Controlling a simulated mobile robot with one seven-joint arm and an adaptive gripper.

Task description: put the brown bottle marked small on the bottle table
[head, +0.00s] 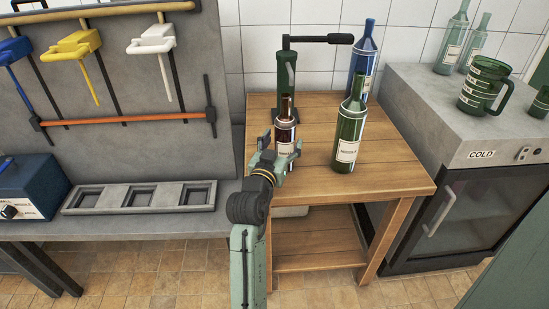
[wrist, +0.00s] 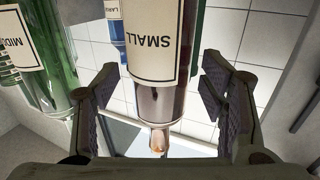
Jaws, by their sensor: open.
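The brown bottle (head: 285,133) is upright at the front left of the wooden bottle table (head: 310,182). The wrist view shows it upside down, with its label SMALL (wrist: 150,42) readable. My gripper (head: 280,152) is open, its fingers on either side of the brown bottle. In the wrist view, the bottle's neck and shoulder lie between the open fingers (wrist: 160,85), with gaps on both sides. The bottle's base is hidden behind my gripper in the head view, so its contact with the tabletop cannot be seen.
A green bottle marked middle (head: 349,135) stands right of the brown one. A blue bottle (head: 362,60) and a green corking device with a black lever (head: 286,75) stand behind. A cold cabinet (head: 440,130) is at right, a grey bench (head: 100,228) at left. The table's front right is clear.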

